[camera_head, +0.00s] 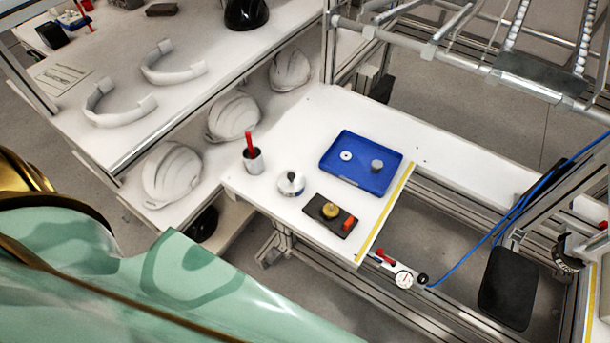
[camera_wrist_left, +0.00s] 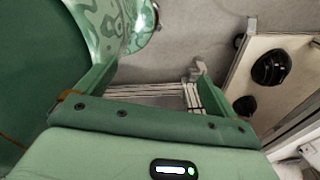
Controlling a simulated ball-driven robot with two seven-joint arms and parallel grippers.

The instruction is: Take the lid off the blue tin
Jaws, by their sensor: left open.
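I see no tin that is plainly blue. A small round silver-and-white container with dark marks (camera_head: 290,183) stands on the white table, left of the blue tray; at this size I cannot tell its lid from its body or whether it is the tin. My left gripper (camera_wrist_left: 158,78) shows in the left wrist view, its two green fingers wide apart with nothing between them. It points at floor and metal frame, away from the tabletop items. My left gripper's fingers do not show in the head view. My right gripper is in neither view.
The blue tray (camera_head: 341,179) holds a white ring and a grey cylinder. A dark block (camera_head: 321,214) bears yellow and orange parts. A grey cup (camera_head: 253,160) holds a red item. White helmet shells (camera_head: 171,174) line a shelf at left. Dark helmets (camera_wrist_left: 271,69) show in the wrist view.

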